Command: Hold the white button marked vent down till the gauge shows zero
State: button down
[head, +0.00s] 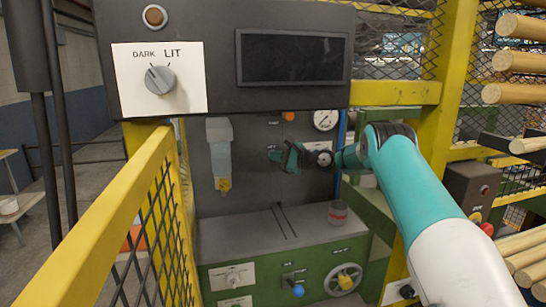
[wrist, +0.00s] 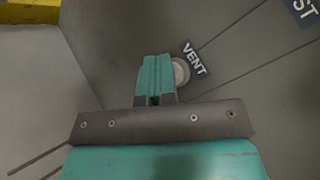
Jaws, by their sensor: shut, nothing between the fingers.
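The pale round vent button (wrist: 181,73) shows in the wrist view on a grey panel, beside a dark VENT label (wrist: 195,59). My gripper (wrist: 156,60) is shut and empty. Its fingers overlap the button's left side in the picture; I cannot tell whether they touch or press it. In the head view my gripper (head: 276,157) is in front of the grey back panel, and the button is not visible there. The round white-faced gauge (head: 325,119) is up and right of my gripper; its needle is too small to read.
A dark box with a DARK/LIT knob (head: 160,80) and a black display (head: 292,58) hangs above the opening. A clear filter bowl (head: 220,155) is left of my gripper. A yellow mesh guard (head: 130,215) stands at left. A grey bench top (head: 235,240) lies below.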

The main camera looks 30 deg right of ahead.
jog(key=shift+s, duration=0.1)
jog(key=shift+s+a, duration=0.25)
jog(key=shift+s, duration=0.4)
jog(key=s, duration=0.2)
jog(key=s+a, duration=0.1)
jog(key=s, duration=0.2)
jog(key=shift+a, duration=0.2)
jog(key=shift+w, duration=0.1)
dwell(0.4)
